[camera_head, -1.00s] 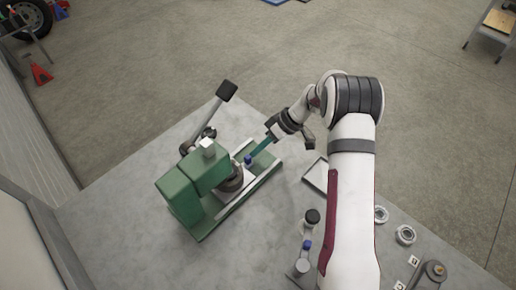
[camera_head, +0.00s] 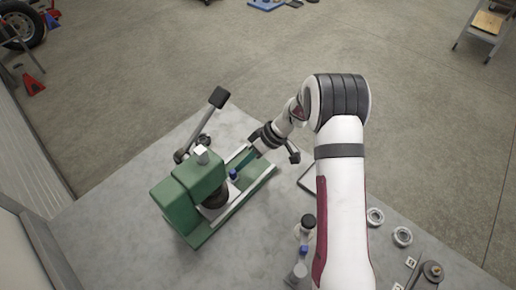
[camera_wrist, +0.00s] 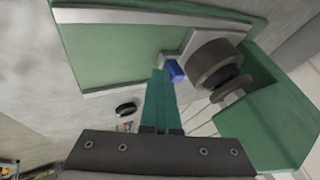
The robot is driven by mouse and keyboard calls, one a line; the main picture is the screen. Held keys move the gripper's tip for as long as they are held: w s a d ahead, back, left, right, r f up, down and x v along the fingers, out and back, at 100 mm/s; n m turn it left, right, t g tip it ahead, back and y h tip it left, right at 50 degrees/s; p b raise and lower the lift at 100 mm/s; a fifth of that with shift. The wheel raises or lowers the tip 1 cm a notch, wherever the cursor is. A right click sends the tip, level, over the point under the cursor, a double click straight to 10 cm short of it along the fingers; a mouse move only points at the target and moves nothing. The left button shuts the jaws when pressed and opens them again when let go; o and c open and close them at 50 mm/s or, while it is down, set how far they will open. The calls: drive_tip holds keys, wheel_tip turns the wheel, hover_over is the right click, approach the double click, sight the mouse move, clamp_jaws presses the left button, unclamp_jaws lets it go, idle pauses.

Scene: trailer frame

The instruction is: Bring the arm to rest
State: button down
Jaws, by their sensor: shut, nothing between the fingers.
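My white arm reaches in from the bottom right of the head view. My gripper (camera_head: 246,160) is beside the green press, over its bed. In the wrist view the teal fingers (camera_wrist: 160,100) are together, with nothing between them. The green press (camera_head: 182,196) stands on the grey table with its black-ended lever (camera_head: 207,117) raised. A small blue piece (camera_wrist: 174,70) lies near the fingertips in the wrist view, next to the dark round part (camera_wrist: 213,62) of the press. I cannot tell whether the fingers touch the press.
On the grey table (camera_head: 110,215), a tray (camera_head: 306,178) lies partly behind my arm. Small bottles (camera_head: 300,262) stand left of the arm. Metal rings (camera_head: 402,237) and a pulley-like part (camera_head: 433,270) lie to its right. Open floor lies beyond the table.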

drive_tip(key=w+d, duration=0.1)
drive_tip(key=w+d+r, duration=0.1)
drive_tip(key=d, duration=0.1)
drive_tip(key=shift+w+d+r, duration=0.15)
drive_tip(key=shift+w+d, duration=0.1)
drive_tip(key=shift+w, duration=0.15)
drive_tip(key=s+v, duration=0.1)
drive_tip(key=v, duration=0.8)
drive_tip(key=s+a+r+m+h, duration=0.2)
drive_tip(key=s+r+m, duration=0.2)
drive_tip(key=s+r, duration=0.4)
drive_tip(key=s+d+r+m+h, duration=0.1)
drive_tip(key=s+m+h, duration=0.2)
drive_tip(key=s+m, duration=0.8)
drive_tip(key=s, duration=1.3)
drive_tip(key=shift+s+r+m+t+h, duration=0.2)
drive_tip(key=shift+r+m+t+h, duration=0.1)
drive_tip(key=shift+m+t, duration=0.1)
